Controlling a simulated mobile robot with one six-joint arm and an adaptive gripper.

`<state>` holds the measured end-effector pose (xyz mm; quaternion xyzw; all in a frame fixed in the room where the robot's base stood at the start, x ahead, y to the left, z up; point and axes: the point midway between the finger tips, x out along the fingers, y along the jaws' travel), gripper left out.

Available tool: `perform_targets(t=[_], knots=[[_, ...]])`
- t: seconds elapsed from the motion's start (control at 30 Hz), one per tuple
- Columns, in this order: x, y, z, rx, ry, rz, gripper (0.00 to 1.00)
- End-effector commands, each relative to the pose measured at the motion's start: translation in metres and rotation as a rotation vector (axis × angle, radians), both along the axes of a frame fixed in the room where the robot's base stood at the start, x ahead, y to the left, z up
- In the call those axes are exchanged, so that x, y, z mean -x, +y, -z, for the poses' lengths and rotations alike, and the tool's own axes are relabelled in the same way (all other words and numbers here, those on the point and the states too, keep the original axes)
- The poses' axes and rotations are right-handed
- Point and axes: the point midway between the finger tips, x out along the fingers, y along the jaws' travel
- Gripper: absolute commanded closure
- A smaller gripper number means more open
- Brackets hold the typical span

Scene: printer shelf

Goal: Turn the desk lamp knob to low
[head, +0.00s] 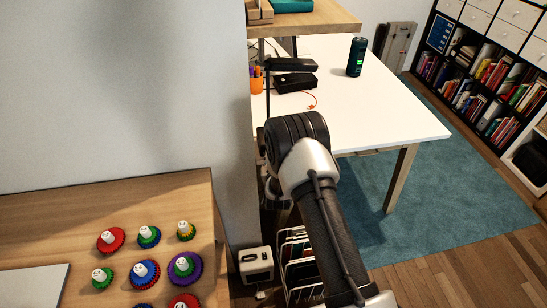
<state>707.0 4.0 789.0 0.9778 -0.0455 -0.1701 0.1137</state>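What looks like the desk lamp (292,64) is black, with a thin upright post and a flat horizontal head, at the left end of the white desk (390,110). I cannot make out its knob. My arm rises from the bottom of the head view, and its dark wrist joint stands in front of the desk's near left corner, apart from the lamp in the picture. My gripper's fingers are hidden behind the arm.
A black box (294,82) with a red cable, an orange pen cup (257,80) and a dark green-lit cylinder (356,57) stand on the desk. A wooden shelf (310,20) overhangs its back left. A wooden table (60,215) with colourful gears is at left.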

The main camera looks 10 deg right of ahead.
Motion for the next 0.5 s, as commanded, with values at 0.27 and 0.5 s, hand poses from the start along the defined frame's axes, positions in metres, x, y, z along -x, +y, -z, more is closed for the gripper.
perform_targets(t=[0.27, 0.5], knots=[[-0.0008, 0.0008, -0.0012, 0.000, -0.003, -0.002, 0.70], [-0.0003, 0.0004, -0.0005, 0.000, -0.002, -0.001, 0.60]])
